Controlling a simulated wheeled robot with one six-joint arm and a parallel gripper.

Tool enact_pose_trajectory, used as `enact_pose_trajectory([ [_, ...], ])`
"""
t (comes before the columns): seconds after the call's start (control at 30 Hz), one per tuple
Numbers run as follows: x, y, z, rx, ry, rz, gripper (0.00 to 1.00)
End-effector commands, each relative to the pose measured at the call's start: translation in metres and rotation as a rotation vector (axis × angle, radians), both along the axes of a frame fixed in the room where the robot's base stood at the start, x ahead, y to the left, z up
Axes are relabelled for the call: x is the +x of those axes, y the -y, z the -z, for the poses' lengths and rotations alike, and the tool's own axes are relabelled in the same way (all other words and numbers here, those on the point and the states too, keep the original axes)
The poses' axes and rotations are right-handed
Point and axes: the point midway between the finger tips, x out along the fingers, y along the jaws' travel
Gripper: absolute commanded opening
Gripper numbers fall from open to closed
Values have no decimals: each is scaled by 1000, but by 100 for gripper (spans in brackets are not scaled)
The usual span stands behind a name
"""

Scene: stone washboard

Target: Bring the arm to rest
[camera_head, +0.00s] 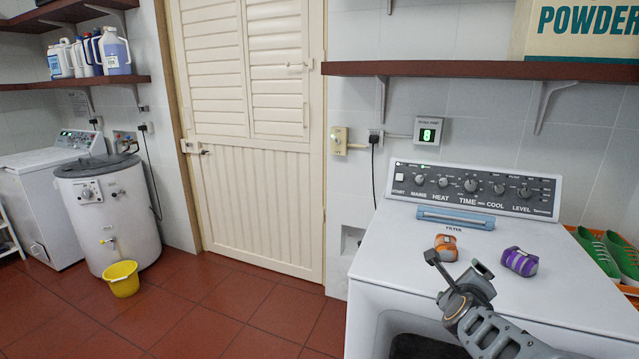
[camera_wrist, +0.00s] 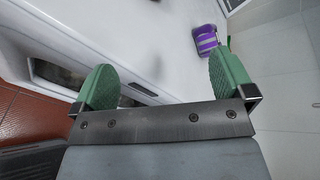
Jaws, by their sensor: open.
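My gripper (camera_head: 458,266) is over the front part of the white dryer top (camera_head: 590,290) in the head view, its jaws apart with nothing between them. In the wrist view, its two green finger pads (camera_wrist: 165,80) stand wide apart. An orange bundle with a pale band (camera_head: 446,247) lies on the dryer top just behind my gripper, partly hidden by it. A purple striped bundle (camera_head: 519,261) lies to the right, apart from the gripper. In the wrist view the purple bundle (camera_wrist: 206,38) shows beyond the right finger, partly covered by it.
The dryer's control panel (camera_head: 475,188) and blue filter handle (camera_head: 456,218) are at the back. A brown shelf (camera_head: 480,69) overhangs with a powder box (camera_head: 582,30). Green shoes (camera_head: 615,257) sit at right. A yellow bucket (camera_head: 121,278) stands on the open red floor at left.

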Motion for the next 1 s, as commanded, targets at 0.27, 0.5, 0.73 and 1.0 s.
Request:
enact_pose_trajectory([
  [0.27,-57,-120,-15,-744,-587,-930,100],
  [0.5,-128,-149,-15,-1242,-838,-1556,100],
  [0.73,-161,-150,-15,-1432,-916,-1837,100],
  [1.0,-162,-150,-15,-1435,-917,-1842,100],
])
